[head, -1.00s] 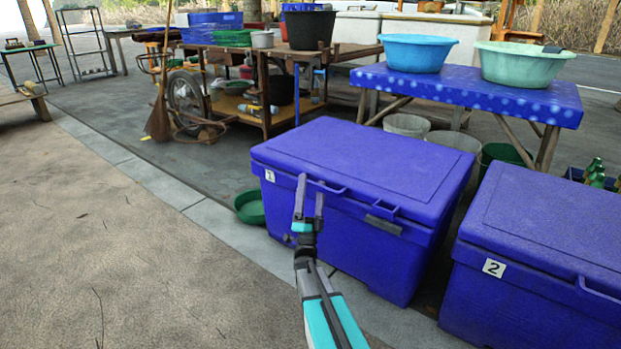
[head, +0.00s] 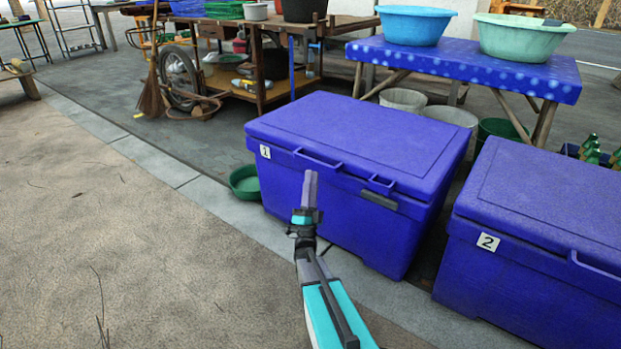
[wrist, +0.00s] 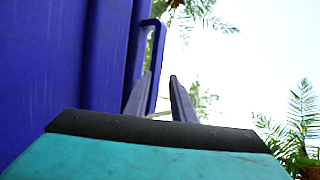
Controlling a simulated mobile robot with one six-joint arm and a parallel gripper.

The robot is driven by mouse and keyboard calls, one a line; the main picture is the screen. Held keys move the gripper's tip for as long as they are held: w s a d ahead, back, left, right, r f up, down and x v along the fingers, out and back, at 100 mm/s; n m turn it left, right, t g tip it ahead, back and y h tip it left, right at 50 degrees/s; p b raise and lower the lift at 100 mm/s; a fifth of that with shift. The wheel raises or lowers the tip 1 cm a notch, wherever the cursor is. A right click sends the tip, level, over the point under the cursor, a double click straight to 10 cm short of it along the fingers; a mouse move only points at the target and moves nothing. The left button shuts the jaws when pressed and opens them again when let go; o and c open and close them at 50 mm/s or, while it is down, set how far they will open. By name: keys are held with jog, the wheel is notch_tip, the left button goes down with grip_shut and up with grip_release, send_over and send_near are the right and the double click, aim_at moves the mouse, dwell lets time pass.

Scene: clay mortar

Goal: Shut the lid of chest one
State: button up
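Chest one (head: 330,215) is a blue cooler box with a white "1" label on its front left. Its lid (head: 365,130) lies flat across the top, with no gap visible along the front edge. A lid handle (head: 318,160) sticks out at the front. My gripper (head: 310,182) points up in front of the chest's front face, just below this handle. In the wrist view my gripper (wrist: 160,95) has its two fingers apart with nothing held. A blue handle (wrist: 157,60) shows close behind the left finger there; I cannot tell whether they touch.
Chest two (head: 540,240), also blue and labelled "2", stands close at the right. A green basin (head: 245,183) sits on the ground by chest one's left side. A table with a blue cover (head: 470,65) holds two basins behind. The ground at left is clear.

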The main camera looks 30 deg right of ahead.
jog(key=shift+s+a+f, duration=0.1)
jog(key=shift+s+f, duration=0.3)
jog(key=shift+f, duration=0.45)
jog(key=shift+s+d+f, duration=0.1)
jog(key=shift+s+f, duration=0.3)
jog(key=shift+f, duration=0.45)
jog(key=shift+s+a+f, duration=0.1)
jog(key=shift+s+f, duration=0.3)
jog(key=shift+f, duration=0.45)
